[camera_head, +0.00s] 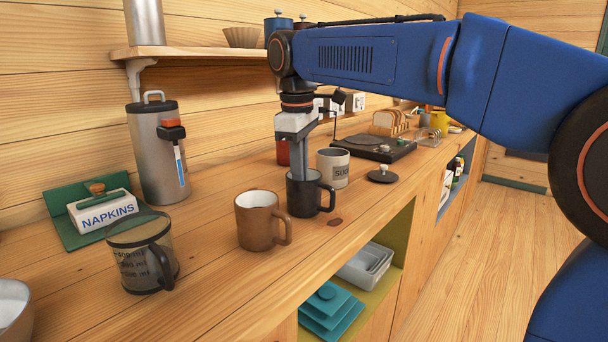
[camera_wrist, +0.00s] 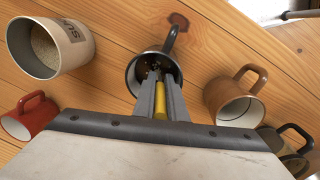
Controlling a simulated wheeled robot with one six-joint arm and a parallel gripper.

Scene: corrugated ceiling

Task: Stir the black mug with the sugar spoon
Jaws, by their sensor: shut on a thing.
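The black mug (camera_head: 303,196) stands upright on the wooden counter with its handle to the right. It also shows in the wrist view (camera_wrist: 135,76), with a dark inside that I cannot make out well. My gripper (camera_head: 301,176) points straight down with its fingertips at the mug's mouth. In the wrist view my gripper (camera_wrist: 161,90) is shut on a thin yellow handle (camera_wrist: 160,104), which looks like the spoon's. The spoon's lower end is hidden between the fingers and inside the mug. The grey sugar mug (camera_head: 333,168) stands just behind and to the right; it holds pale grains (camera_wrist: 44,48).
A brown mug (camera_head: 256,222) stands close on the left of the black mug. A red mug (camera_head: 283,152) is behind it. A measuring jug (camera_head: 144,256) and napkin holder (camera_head: 98,210) are further left. A dark lid (camera_head: 382,175) lies right, near the counter edge.

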